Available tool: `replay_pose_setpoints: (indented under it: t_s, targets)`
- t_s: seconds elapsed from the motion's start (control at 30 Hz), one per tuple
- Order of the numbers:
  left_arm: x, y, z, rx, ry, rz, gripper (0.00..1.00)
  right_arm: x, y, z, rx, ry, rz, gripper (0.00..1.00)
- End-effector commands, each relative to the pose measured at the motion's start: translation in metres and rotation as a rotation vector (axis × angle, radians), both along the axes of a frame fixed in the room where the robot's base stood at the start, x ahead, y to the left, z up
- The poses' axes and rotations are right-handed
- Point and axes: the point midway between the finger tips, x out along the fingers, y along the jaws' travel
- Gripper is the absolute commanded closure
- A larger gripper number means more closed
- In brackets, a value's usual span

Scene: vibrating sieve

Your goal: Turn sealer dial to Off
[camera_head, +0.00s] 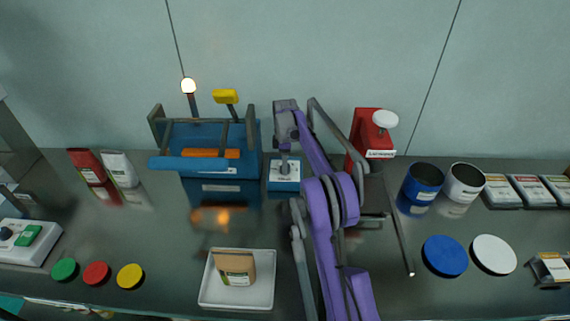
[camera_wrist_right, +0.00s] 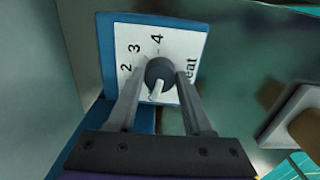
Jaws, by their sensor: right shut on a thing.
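The sealer dial (camera_wrist_right: 160,71) is a dark round knob on a white face plate (camera_wrist_right: 193,42) of a blue box. The plate shows 2, 3, 4 and part of the word "Heat". A pale pointer mark on the knob points toward the bottom of the wrist view. In the head view the dial box (camera_head: 283,186) stands just right of the blue sealer frame (camera_head: 195,165). My right gripper (camera_wrist_right: 161,80) has one finger on each side of the knob and is shut on it; it also shows above the box in the head view (camera_head: 284,152). No Off label is readable. My left gripper is not visible.
A red press (camera_head: 367,135) stands close right of my right arm. A white tray (camera_head: 236,291) holding a brown pouch (camera_head: 235,268) lies in front. Cups (camera_head: 424,181), lids (camera_head: 445,255) and boxes (camera_head: 502,191) are at right; coloured discs (camera_head: 97,272) and pouches (camera_head: 88,166) at left.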

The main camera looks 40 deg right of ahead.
Motion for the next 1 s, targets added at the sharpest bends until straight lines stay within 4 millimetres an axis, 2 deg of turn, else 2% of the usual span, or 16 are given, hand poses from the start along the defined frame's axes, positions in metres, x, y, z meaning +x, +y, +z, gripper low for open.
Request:
replay_pose_setpoints:
  t_s: [0.07, 0.1, 0.27, 0.53, 0.67, 0.77, 1.0]
  targets:
    - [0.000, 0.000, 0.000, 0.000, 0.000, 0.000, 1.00, 0.000, 0.000, 0.000, -0.001, -0.001, 0.001, 1.00]
    - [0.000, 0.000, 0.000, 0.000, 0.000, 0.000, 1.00, 0.000, 0.000, 0.000, -0.001, -0.001, 0.001, 0.48]
    - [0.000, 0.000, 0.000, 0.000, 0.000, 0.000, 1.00, 0.000, 0.000, 0.000, -0.001, -0.001, 0.000, 0.20]
    - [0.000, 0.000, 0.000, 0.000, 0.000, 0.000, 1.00, 0.000, 0.000, 0.000, 0.000, 0.000, 0.000, 0.20]
    - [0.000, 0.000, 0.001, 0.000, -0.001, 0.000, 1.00, 0.000, 0.000, 0.009, 0.000, 0.000, -0.001, 0.20]
    - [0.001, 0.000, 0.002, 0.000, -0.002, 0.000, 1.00, 0.000, 0.000, 0.024, -0.001, -0.001, -0.001, 0.20]
    - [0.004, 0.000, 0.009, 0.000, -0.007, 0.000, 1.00, 0.001, 0.000, 0.075, 0.000, -0.001, -0.001, 0.20]
